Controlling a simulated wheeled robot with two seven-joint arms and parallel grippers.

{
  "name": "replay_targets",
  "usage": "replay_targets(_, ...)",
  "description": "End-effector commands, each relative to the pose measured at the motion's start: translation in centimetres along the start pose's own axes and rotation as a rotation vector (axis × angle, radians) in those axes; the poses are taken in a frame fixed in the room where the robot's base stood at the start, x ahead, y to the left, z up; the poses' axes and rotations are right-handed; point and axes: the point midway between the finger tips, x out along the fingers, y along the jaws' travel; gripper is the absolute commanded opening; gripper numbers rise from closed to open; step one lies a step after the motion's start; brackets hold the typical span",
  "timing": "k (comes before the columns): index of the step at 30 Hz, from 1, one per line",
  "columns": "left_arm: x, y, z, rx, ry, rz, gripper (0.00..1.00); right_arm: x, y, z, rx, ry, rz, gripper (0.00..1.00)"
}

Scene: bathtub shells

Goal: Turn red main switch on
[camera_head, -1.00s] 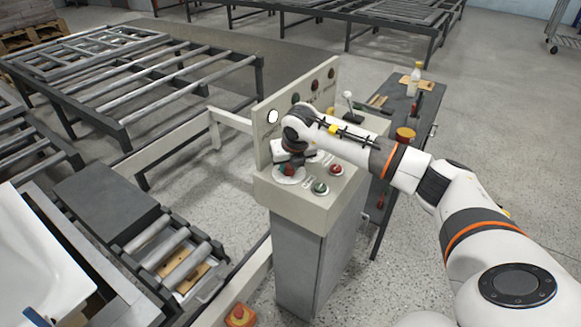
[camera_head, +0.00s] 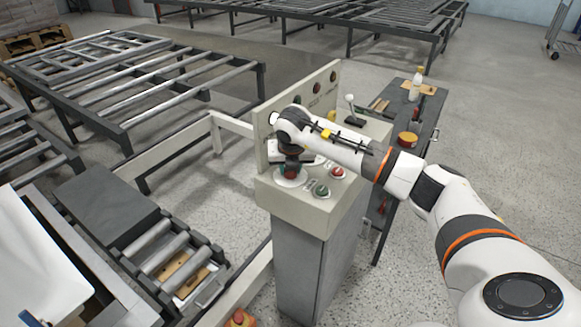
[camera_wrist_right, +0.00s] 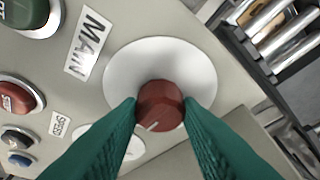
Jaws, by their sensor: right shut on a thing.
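The red main switch (camera_wrist_right: 160,105) is a round red knob with a pale line on a white disc, beside a "MAIN" label (camera_wrist_right: 88,43) in the right wrist view. My right gripper (camera_wrist_right: 160,112) has its two green fingers on either side of the knob, shut on it. In the head view the right gripper (camera_head: 290,166) is over the near left of the control panel (camera_head: 312,207), and the red switch (camera_head: 290,174) shows partly under it. My left gripper is not in view.
A green button (camera_head: 320,191) and a red button (camera_head: 337,172) sit right of the switch. A lever (camera_head: 351,108) stands farther back on the panel. A side table (camera_head: 411,122) with a bottle and tin is behind right. A roller conveyor (camera_head: 165,250) lies left.

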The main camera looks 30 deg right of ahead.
Motion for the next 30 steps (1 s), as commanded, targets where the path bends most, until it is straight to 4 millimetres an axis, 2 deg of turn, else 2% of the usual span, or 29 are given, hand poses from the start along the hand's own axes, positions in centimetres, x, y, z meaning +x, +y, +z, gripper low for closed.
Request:
replay_targets(1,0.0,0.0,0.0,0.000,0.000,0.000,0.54,-0.1,0.0,-0.2,0.003,0.004,-0.001,0.37)
replay_targets(4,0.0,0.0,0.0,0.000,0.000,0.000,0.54,-0.1,0.0,-0.1,0.002,0.003,-0.001,0.53)
replay_targets(12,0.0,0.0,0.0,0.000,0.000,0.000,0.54,-0.1,0.0,-0.1,0.000,0.001,-0.001,0.54)
replay_targets(16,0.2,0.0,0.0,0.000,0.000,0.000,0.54,-0.8,0.0,-0.1,0.001,0.003,-0.002,0.54)
replay_targets(20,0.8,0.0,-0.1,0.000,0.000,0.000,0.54,-2.8,0.0,-0.1,-0.001,0.005,-0.003,0.54)
replay_targets(30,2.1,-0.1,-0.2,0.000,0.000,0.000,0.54,-9.8,0.0,-0.1,0.000,0.005,-0.003,0.54)
